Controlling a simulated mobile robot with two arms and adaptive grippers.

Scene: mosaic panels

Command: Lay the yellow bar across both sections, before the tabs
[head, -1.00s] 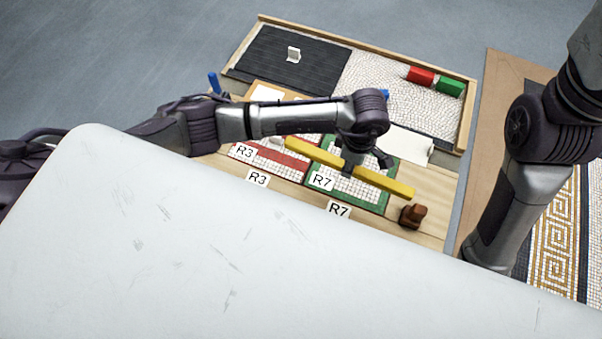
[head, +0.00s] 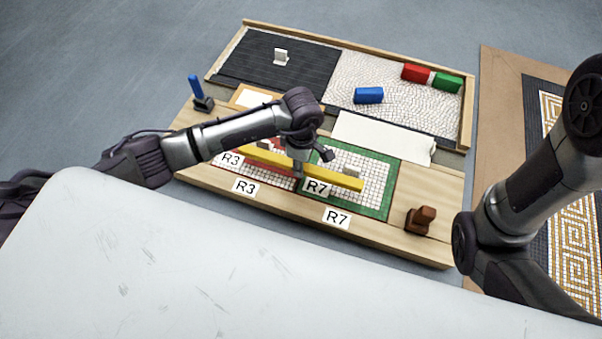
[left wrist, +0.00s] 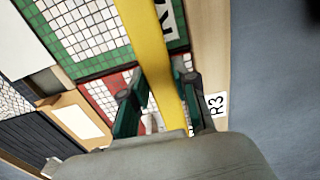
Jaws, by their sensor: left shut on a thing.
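My left gripper (head: 298,172) is shut on the yellow bar (head: 342,182) near its middle. The bar spans from the red-edged R3 section (head: 280,182) to the green-edged R7 section (head: 376,211); whether it touches them cannot be told. Small grey tabs show on the far side of the bar, one on R7 (head: 351,174) and one on R3 (head: 264,144). In the left wrist view, the fingers (left wrist: 165,108) straddle the bar (left wrist: 152,45), with the green-edged section (left wrist: 95,65) beside it. My right arm is at the right; its gripper is out of view.
A brown block (head: 421,219) stands right of R7. A white sheet (head: 380,138) lies behind R7. Blue (head: 369,95), red (head: 416,73) and green (head: 447,82) blocks lie on the pale bed. A blue-handled tool (head: 197,88) stands at the left.

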